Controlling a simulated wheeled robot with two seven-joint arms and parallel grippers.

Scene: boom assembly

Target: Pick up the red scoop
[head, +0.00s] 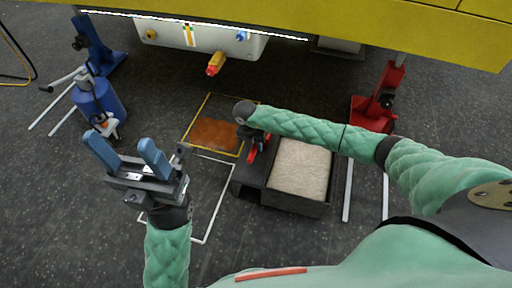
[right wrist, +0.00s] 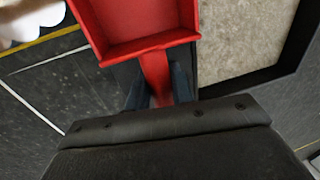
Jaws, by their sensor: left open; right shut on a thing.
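The red scoop (head: 257,153) shows as a small red patch under my right gripper (head: 256,138) in the head view, at the left side of a dark box. In the right wrist view the scoop (right wrist: 138,28) is a square red pan with a raised rim, and its handle runs down between the fingers of my right gripper (right wrist: 160,90). The gripper is shut on the handle. My arm hides much of the scoop in the head view. My left gripper (head: 128,160) is open and empty, its blue fingers apart, to the left above the floor.
The dark box (head: 295,203) holds pale granular material (head: 300,168). An orange-brown patch (head: 215,134) lies inside a yellow floor outline. A blue jack (head: 100,52) and a blue bottle (head: 100,98) stand left, a red jack (head: 380,100) right. A yellow machine (head: 300,15) overhangs the back.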

